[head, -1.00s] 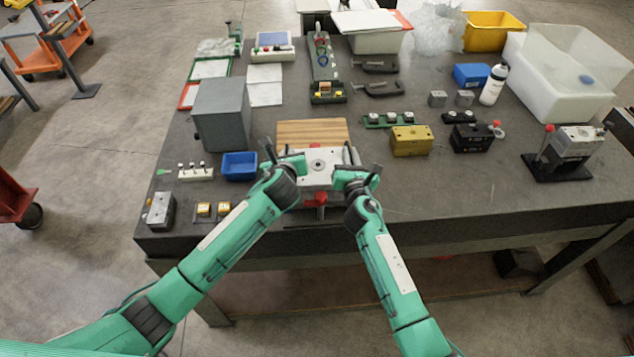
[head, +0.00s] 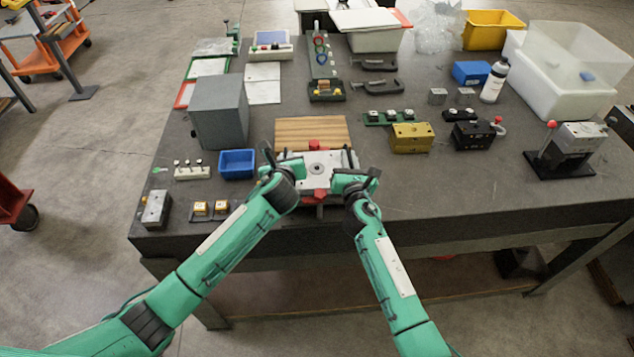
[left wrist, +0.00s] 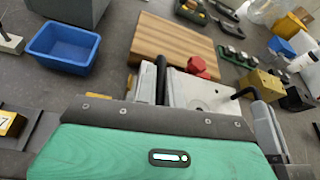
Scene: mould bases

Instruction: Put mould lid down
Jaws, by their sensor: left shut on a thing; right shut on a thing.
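The mould lid (head: 330,166) is a light grey metal plate with a round hole in its middle. It lies level between my two grippers, at the front edge of the table. My left gripper (head: 284,165) is shut on its left side and my right gripper (head: 350,180) is shut on its right side. Red clamp parts show behind the lid (head: 315,147) and in front of it (head: 317,196). The left wrist view also shows the lid (left wrist: 198,92). The base is mostly hidden under the lid, and I cannot tell whether they touch.
A wooden board (head: 312,132) lies just behind the lid. A blue bin (head: 238,164) and a grey box (head: 219,115) stand to the left. A yellow block (head: 411,138) and a black block (head: 474,135) stand to the right. The table's front right is clear.

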